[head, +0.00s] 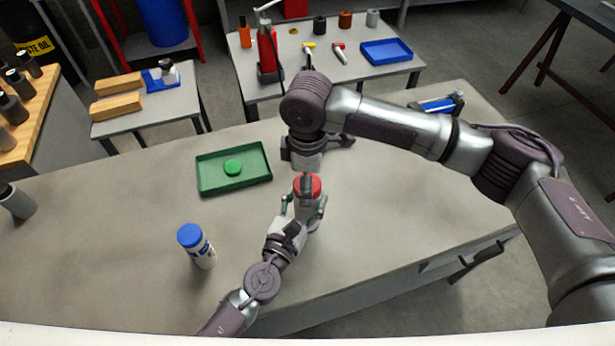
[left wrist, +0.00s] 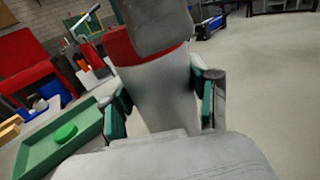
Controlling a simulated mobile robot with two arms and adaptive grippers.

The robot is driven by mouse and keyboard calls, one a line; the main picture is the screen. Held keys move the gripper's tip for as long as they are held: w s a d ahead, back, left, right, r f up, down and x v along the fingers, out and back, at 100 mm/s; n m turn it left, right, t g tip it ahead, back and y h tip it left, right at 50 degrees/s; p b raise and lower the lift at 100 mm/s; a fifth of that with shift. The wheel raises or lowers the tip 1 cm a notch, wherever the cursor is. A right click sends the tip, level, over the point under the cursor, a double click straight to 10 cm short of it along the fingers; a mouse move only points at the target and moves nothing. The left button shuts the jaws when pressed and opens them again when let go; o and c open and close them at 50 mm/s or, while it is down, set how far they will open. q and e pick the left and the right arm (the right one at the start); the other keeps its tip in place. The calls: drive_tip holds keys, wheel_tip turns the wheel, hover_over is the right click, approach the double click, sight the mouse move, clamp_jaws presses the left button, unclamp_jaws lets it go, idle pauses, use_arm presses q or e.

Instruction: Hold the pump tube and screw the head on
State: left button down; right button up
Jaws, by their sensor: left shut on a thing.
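The pump tube is a grey cylinder, seen upright between my left fingers in the left wrist view (left wrist: 155,95). A red head (head: 314,188) sits at the tube's top; it also shows in the left wrist view (left wrist: 121,47). I cannot tell how tightly it sits. My left gripper (head: 304,207) is shut around the tube, with one green-padded finger on each side. A grey part (left wrist: 155,22) rises above the red head. My right gripper (head: 315,152) hangs beneath its wrist, just beyond the head in the head view; its fingertips are not clear.
A green tray (head: 203,182) holding a round green cap (head: 233,167) lies left of the tube. A white bottle with a blue cap (head: 196,246) stands nearer. A dark container (head: 17,203) is at the left edge. Bare worktop lies between them. Other benches stand behind.

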drive_tip(key=c, duration=1.2)
drive_tip(key=o, duration=1.4)
wheel_tip(320, 180, up, 12)
drive_tip(key=shift+r, duration=0.1)
use_arm(q)
drive_tip(key=shift+c, duration=1.1)
unclamp_jaws()
drive_tip(key=shift+s+a, duration=0.1)
